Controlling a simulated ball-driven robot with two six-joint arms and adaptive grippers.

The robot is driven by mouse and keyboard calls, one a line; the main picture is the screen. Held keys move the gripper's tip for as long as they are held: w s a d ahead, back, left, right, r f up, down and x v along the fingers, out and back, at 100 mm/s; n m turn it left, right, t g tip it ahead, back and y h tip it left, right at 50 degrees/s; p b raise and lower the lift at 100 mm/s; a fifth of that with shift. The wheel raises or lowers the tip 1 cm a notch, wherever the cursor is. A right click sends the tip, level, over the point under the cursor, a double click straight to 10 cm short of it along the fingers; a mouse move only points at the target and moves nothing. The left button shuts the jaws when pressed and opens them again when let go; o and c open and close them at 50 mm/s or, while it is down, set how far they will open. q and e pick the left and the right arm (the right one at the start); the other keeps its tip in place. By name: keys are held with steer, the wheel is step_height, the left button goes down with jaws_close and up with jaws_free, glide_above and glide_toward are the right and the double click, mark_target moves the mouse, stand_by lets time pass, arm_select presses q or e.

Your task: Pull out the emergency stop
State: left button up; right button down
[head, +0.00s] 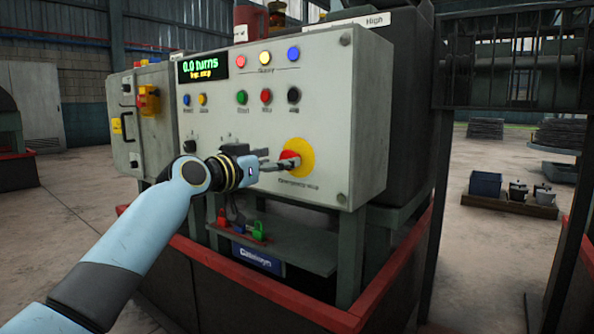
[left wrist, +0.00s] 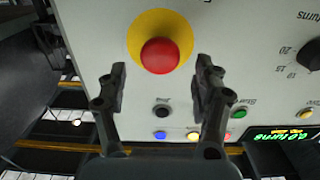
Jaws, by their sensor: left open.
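The emergency stop is a red mushroom button on a round yellow plate (head: 303,154), at the lower right of the grey control panel (head: 345,110). In the left wrist view the red button (left wrist: 160,56) shows whole on its yellow disc. My left gripper (head: 282,161) is in front of it in the head view, its fingertips close to the button and partly covering it. In the left wrist view the gripper (left wrist: 160,75) is open, one finger on each side below the button's centre. I cannot tell whether a finger touches it. My right gripper is not in view.
The panel carries a green display (head: 202,67), several coloured buttons and lamps, and a black knob (left wrist: 309,54). A shelf (head: 290,245) with small coloured padlocks juts out below. A red rail (head: 270,297) runs along the base. A dark metal frame stands at the right.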

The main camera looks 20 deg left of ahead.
arm_select(q)
steer(key=b+x, duration=0.1)
steer(key=x, duration=0.2)
steer(key=shift+w+d+f, duration=0.1)
steer(key=shift+w+f, duration=0.05)
steer(key=shift+w, duration=0.2)
steer(key=shift+w+d, duration=0.1)
steer(key=shift+w, duration=0.15)
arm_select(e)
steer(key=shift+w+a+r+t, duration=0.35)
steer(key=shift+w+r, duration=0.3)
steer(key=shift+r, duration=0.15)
